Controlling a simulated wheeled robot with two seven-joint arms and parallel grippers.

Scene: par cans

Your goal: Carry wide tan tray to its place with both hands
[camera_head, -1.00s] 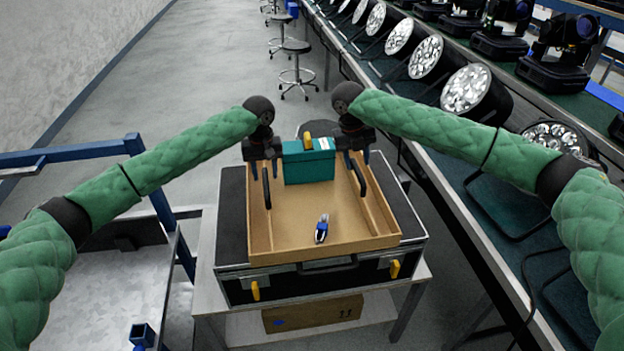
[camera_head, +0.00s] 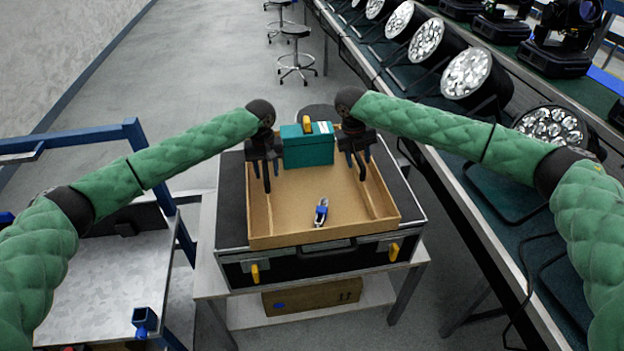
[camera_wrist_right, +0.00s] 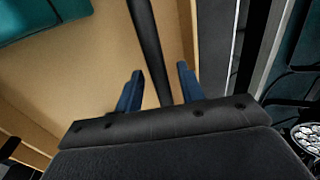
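The wide tan tray (camera_head: 325,238) rests on a black flight case, its near wall close to the case's front edge. It has a black bar handle on each side. My right gripper (camera_head: 359,160) is at the right handle; in the right wrist view its blue fingers (camera_wrist_right: 159,88) stand apart on either side of the black bar (camera_wrist_right: 150,45), with gaps visible. My left gripper (camera_head: 265,170) is at the left handle, its fingers apart with the bar between them. A teal box (camera_head: 307,150) with a yellow grip and a small blue-and-white item (camera_head: 321,212) lie in the tray.
The black case (camera_head: 235,268) stands on a light table (camera_head: 207,285), with a cardboard box (camera_head: 312,296) on the shelf below. A long bench with several stage lights (camera_head: 467,75) runs along the right. A blue-framed metal cart (camera_head: 100,270) is at the left. Stools stand behind on open floor.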

